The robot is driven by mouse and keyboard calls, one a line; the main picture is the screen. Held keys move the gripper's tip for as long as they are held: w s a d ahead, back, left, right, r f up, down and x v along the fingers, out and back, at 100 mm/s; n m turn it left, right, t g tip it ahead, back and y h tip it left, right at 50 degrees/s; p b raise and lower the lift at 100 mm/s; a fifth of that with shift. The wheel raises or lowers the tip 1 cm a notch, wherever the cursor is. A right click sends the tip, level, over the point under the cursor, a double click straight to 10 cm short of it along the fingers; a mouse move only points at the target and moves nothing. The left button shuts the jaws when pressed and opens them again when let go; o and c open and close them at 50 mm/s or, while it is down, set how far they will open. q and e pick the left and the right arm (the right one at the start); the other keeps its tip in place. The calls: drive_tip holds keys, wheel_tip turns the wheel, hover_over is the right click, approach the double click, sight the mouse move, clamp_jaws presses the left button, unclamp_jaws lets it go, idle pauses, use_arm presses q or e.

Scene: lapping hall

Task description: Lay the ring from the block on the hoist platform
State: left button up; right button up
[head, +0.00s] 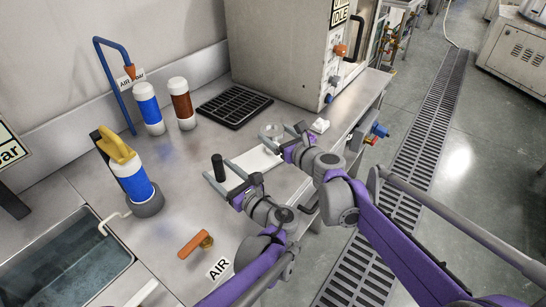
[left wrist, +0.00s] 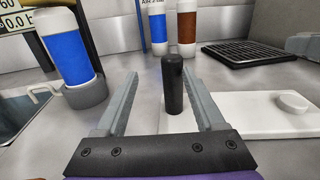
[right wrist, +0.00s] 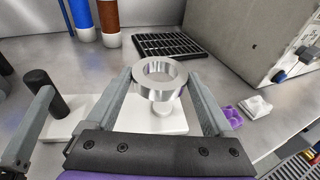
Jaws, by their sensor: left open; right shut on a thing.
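A shiny metal ring (head: 272,130) sits between the fingers of my right gripper (head: 276,135), which is shut on it. In the right wrist view the ring (right wrist: 160,76) is held level over a white slab (right wrist: 130,117) with a small round white boss (right wrist: 163,109). The slab (head: 256,160) lies on the bench; a black upright post (head: 218,167) stands at its left end. My left gripper (head: 223,175) is open, its fingers either side of the post (left wrist: 174,84); contact cannot be told. I cannot tell for certain which part is the hoist platform.
A small white block (right wrist: 257,106) lies right of the right gripper, beside a purple piece (right wrist: 232,115). A black grid tray (head: 234,106), blue bottle (head: 148,108) and brown bottle (head: 182,104) stand behind.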

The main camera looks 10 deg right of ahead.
sight(276, 162)
wheel_tip(276, 162, down, 8)
drive_tip(key=shift+f, duration=0.2)
drive_tip(key=shift+s+f, duration=0.1)
drive_tip(key=shift+f, duration=0.25)
clamp_jaws()
drive_tip(key=o, duration=1.5)
unclamp_jaws()
